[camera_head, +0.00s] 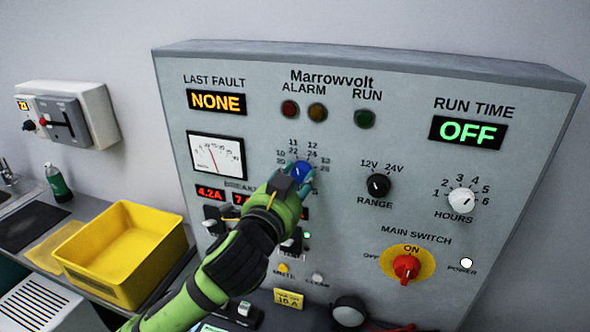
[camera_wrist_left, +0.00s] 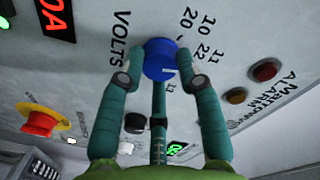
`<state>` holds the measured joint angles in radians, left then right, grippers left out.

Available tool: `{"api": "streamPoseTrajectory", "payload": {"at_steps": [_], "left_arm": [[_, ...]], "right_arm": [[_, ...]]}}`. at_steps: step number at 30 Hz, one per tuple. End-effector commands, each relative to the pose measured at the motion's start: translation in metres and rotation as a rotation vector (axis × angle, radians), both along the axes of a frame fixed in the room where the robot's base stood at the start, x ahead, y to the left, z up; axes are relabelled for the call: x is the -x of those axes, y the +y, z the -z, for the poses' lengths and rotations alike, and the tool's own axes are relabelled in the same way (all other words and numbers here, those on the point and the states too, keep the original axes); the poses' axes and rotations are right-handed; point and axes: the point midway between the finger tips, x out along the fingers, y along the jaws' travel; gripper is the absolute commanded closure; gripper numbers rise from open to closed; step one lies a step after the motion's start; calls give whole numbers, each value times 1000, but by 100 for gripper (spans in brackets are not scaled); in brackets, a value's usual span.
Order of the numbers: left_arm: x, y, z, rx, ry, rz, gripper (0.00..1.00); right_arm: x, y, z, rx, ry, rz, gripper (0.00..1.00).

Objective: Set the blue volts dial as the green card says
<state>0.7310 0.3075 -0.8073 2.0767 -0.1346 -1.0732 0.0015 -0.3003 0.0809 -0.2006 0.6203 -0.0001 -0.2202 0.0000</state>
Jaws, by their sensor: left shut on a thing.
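The blue volts dial (camera_head: 300,169) is on the grey Marrowvolt panel (camera_head: 340,255), with paired numbers around it. My left gripper (camera_head: 292,181) has its green fingers around the dial and is shut on it. In the left wrist view, the fingertips (camera_wrist_left: 167,55) hold opposite sides of the blue dial (camera_wrist_left: 161,62), which has a white pointer mark. The fingers hide some of the numbers, and I cannot tell the exact setting. I cannot make out a readable green card. My right gripper is not in view.
A yellow bin (camera_head: 125,285) stands on the bench at left.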

Motion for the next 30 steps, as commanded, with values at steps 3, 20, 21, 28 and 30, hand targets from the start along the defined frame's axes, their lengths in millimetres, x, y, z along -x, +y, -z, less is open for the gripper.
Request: {"api": "streamPoseTrajectory", "payload": {"at_steps": [3,20,21,28,30], "left_arm": [[0,1,-8,-106,-45,-1,98],[0,-1,-7,-611,-210,-2,98],[0,-1,-7,-647,-222,-1,98],[0,-1,-5,-854,-289,-2,98],[0,-2,-5,-917,-310,-3,98]], "right_arm": [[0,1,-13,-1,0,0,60],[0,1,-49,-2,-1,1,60],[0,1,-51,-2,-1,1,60],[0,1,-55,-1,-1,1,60],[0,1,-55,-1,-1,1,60]]}}
